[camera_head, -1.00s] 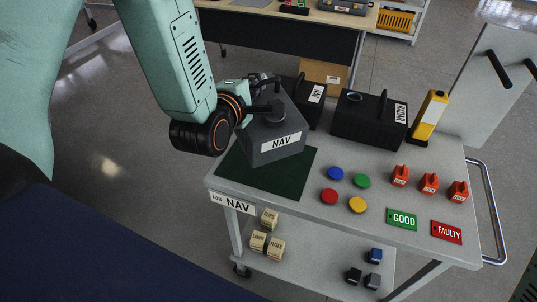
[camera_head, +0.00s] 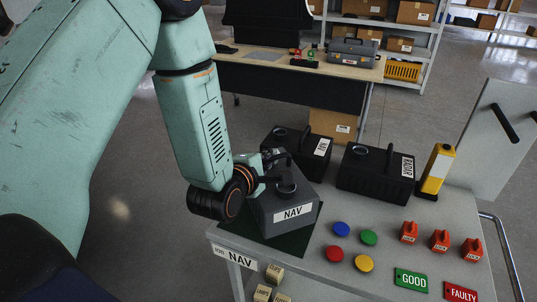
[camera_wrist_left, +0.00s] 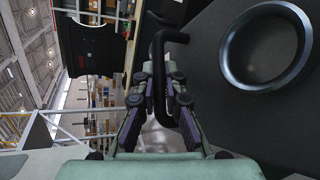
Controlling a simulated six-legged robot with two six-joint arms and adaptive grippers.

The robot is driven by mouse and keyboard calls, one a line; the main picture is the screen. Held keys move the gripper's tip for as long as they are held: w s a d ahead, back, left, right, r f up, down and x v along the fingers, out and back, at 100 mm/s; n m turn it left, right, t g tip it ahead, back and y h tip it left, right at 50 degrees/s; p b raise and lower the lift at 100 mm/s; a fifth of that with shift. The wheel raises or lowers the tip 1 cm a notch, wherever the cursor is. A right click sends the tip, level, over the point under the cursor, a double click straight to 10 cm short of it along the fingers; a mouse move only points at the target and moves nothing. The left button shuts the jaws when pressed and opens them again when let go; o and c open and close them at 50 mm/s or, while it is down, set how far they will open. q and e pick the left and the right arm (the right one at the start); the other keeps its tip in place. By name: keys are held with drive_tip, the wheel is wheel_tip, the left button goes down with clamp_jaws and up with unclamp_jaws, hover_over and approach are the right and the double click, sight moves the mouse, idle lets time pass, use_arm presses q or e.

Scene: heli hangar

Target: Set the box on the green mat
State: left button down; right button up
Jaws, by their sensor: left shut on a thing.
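The grey box (camera_head: 288,216) with a NAV label is over the green mat (camera_head: 300,240) at the front left corner of the cart. Its underside looks at or very close to the mat; I cannot tell whether it bears its full weight. Mat shows along its front and right sides. My left gripper (camera_head: 272,170) is shut on the box's black handle. In the left wrist view the fingers (camera_wrist_left: 160,100) close around the dark handle (camera_wrist_left: 158,70), beside the round cap (camera_wrist_left: 265,47). My right gripper is not in view.
Two black boxes (camera_head: 297,153) (camera_head: 375,173) stand behind, one labelled RADAR. A yellow device (camera_head: 436,170), coloured discs (camera_head: 340,229), red-orange tags (camera_head: 440,240) and GOOD and FAULTY plates (camera_head: 411,280) occupy the right of the cart. A desk (camera_head: 290,75) stands beyond.

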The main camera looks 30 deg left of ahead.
use_arm(q)
drive_tip(key=shift+w+a+f, duration=0.1)
drive_tip(key=shift+a+f, duration=0.05)
drive_tip(key=shift+a, duration=0.05)
drive_tip(key=shift+s+a+f, duration=0.15)
drive_tip(key=shift+s+f, duration=0.1)
drive_tip(key=shift+f, duration=0.25)
drive_tip(key=shift+s+a+f, duration=0.15)
drive_tip(key=shift+s+f, duration=0.05)
drive_tip(key=shift+f, duration=0.6)
drive_tip(key=shift+w+d+f+b, duration=0.1)
drive_tip(key=shift+d+f+b, duration=0.15)
drive_tip(key=shift+f+b, duration=0.1)
drive_tip(key=shift+w+d+f, duration=0.1)
drive_tip(key=shift+w+f, duration=0.2)
drive_tip(key=shift+w, duration=0.05)
drive_tip(key=shift+s+a, duration=0.2)
drive_tip(key=c, duration=1.9)
unclamp_jaws()
drive_tip(key=shift+s, duration=0.25)
drive_tip(key=o, duration=0.3)
drive_tip(key=shift+d, duration=0.1)
drive_tip(key=shift+o, duration=0.8)
drive_tip(key=shift+w+d, duration=0.1)
drive_tip(key=shift+w, duration=0.05)
drive_tip(key=shift+f, duration=0.1)
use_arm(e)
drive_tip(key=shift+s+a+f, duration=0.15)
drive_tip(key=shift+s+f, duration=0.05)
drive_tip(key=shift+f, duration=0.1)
